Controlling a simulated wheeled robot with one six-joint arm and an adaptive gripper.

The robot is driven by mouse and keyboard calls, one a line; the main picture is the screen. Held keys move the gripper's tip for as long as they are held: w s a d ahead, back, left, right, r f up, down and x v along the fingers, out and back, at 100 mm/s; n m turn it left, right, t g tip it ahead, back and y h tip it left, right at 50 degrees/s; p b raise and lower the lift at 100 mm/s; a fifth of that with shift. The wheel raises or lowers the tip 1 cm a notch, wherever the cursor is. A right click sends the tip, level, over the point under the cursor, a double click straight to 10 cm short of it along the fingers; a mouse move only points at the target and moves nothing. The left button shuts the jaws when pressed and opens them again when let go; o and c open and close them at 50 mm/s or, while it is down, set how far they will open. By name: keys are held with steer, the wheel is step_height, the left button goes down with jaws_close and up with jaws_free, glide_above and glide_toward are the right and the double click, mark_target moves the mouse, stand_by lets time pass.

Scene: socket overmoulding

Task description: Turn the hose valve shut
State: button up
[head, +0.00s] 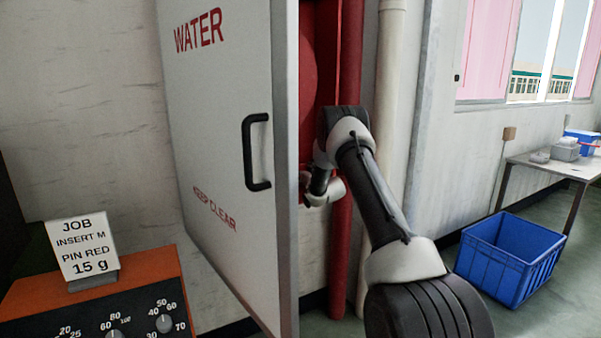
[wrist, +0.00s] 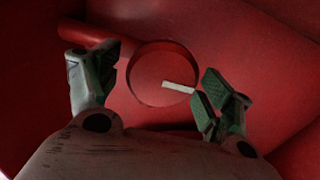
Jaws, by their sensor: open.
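In the wrist view, a round red disc-like part (wrist: 150,76), which looks like the hose valve, carries a white bar mark (wrist: 179,87) pointing right and slightly down. My gripper (wrist: 158,74) is open, with one finger left of the disc and one right of it. The right fingertip is close to the white mark's end; I cannot tell whether it touches. A gap shows between the left finger and the disc. In the head view my arm reaches into the red cabinet, and the door hides my fingertips and the valve.
The white cabinet door (head: 225,150) stands open, its edge close to the left of my wrist. A red pipe (head: 342,245) and a pale pipe (head: 387,80) run beside my arm. A blue crate (head: 510,258) and a table (head: 550,170) stand at right.

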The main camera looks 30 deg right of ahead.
steer(key=c, duration=1)
steer(key=shift+c, duration=0.2)
steer(key=shift+m, duration=0.3)
steer(key=m, duration=0.4)
steer(key=shift+d, duration=0.15)
steer(key=m, duration=0.4)
steer(key=shift+d+f+m, duration=0.1)
steer(key=shift+f+m, duration=0.05)
steer(key=shift+m, duration=0.25)
steer(key=m, duration=0.4)
steer(key=shift+d+f+m, duration=0.1)
steer(key=shift+f+m, duration=0.05)
steer(key=shift+m, duration=0.15)
steer(key=m, duration=0.4)
steer(key=shift+f, duration=0.15)
steer(key=shift+m, duration=0.3)
